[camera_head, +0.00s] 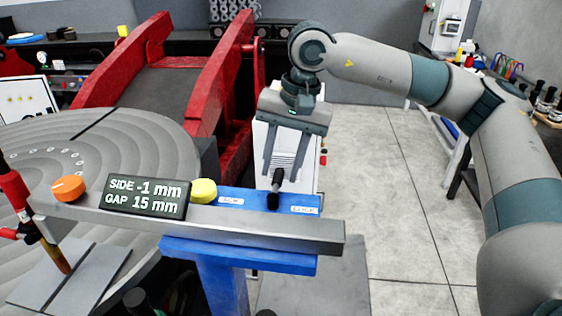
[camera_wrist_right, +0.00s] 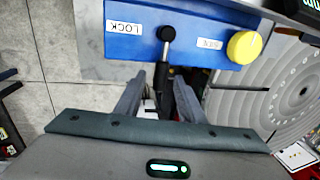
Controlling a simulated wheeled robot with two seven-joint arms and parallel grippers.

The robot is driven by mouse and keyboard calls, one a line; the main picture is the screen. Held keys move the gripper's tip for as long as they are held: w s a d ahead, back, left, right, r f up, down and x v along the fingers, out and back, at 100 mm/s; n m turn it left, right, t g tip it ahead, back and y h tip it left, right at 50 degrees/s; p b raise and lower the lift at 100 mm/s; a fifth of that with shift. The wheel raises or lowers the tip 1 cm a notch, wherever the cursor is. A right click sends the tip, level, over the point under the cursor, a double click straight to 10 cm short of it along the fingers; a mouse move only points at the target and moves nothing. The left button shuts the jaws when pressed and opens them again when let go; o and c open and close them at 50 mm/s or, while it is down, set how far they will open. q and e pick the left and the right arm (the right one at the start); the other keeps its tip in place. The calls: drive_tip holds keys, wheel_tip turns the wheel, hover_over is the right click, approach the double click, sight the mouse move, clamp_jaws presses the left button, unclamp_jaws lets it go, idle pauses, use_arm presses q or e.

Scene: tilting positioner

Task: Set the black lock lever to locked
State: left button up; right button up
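The black lock lever (camera_head: 274,197) stands on the blue panel (camera_head: 252,197) of the beam, between a LOCK label (camera_head: 304,210) on the right and a second white label on the left. In the right wrist view the lever (camera_wrist_right: 165,50) points towards my gripper, between the LOCK label (camera_wrist_right: 125,27) and the other label (camera_wrist_right: 209,44). My right gripper (camera_head: 287,172) is at the lever from above. Its fingers (camera_wrist_right: 160,80) are apart, one on each side of the lever handle; contact is not clear. My left gripper is not in view.
A yellow knob (camera_head: 203,191), a display (camera_head: 146,197) reading SIDE -1 mm and GAP 15 mm, and an orange knob (camera_head: 69,188) sit along the grey beam (camera_head: 290,234). A round grooved table (camera_head: 120,150) and red frame arms (camera_head: 222,75) are on the left. The floor at right is open.

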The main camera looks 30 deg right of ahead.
drive_tip(key=shift+f, duration=0.2)
clamp_jaws()
